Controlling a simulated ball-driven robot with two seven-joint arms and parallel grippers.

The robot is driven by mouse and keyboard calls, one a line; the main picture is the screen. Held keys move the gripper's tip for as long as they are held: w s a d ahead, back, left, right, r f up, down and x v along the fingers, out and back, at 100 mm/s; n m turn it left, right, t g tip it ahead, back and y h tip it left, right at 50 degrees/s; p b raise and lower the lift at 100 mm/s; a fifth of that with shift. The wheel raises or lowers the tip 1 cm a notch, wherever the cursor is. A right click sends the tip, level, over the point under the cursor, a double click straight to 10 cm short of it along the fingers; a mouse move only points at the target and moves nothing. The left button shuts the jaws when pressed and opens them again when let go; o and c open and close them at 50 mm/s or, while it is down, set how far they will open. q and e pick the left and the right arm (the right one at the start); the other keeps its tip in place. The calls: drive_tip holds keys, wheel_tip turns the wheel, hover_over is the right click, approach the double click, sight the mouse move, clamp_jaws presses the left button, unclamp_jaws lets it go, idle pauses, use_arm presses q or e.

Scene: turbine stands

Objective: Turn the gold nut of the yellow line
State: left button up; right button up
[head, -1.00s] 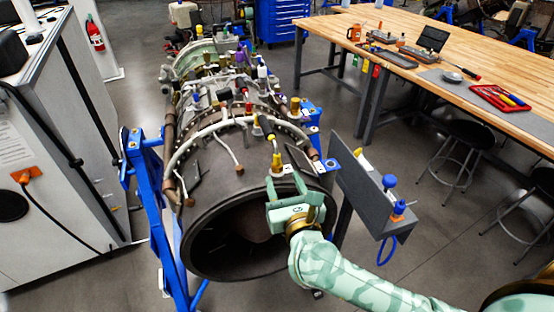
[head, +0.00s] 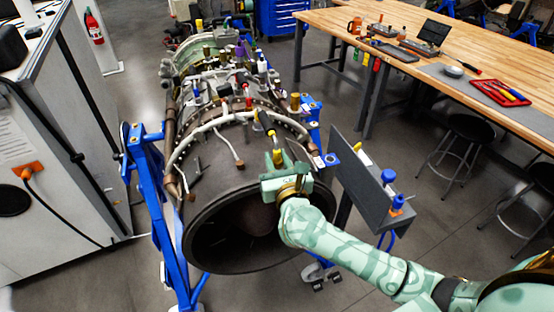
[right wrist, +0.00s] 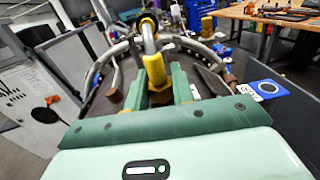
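The yellow line's fitting, a yellow sleeve (head: 276,144) on a pale bent tube with a black end, stands at the near upper rim of the dark turbine casing (head: 225,185). In the right wrist view the yellow sleeve (right wrist: 154,68) stands upright, with the gold nut (right wrist: 160,98) at its base. My right gripper (head: 277,160) reaches in from the lower right. Its two green fingers (right wrist: 160,88) stand either side of the nut with almost no gap, and appear shut on it. The nut is largely hidden by my gripper in the head view. My left gripper is out of view.
The turbine rests on a blue stand (head: 150,200). A grey panel (head: 360,185) with blue and yellow fittings stands close right of my gripper. A white cabinet (head: 70,160) is at left. A wooden workbench (head: 400,75) with tools is at right.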

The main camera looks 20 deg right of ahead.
drive_tip(key=shift+m+h, duration=0.4)
drive_tip(key=shift+h, duration=0.1)
drive_tip(key=shift+f+m+g+h+b, duration=0.1)
drive_tip(key=shift+m+g+h+b, duration=0.3)
drive_tip(key=shift+h, duration=0.5)
drive_tip(key=shift+a+m+g+h+b, duration=0.1)
drive_tip(key=shift+m+g+h+b, duration=0.2)
drive_tip(key=shift+m+h, duration=0.6)
drive_tip(key=m+g+h+b, duration=0.1)
drive_tip(key=m+h+b, duration=0.1)
drive_tip(key=h, duration=0.1)
drive_tip(key=shift+g, duration=0.4)
drive_tip(key=shift+m+g+h+b, duration=0.3)
drive_tip(key=shift+h, duration=0.2)
drive_tip(key=o, duration=1)
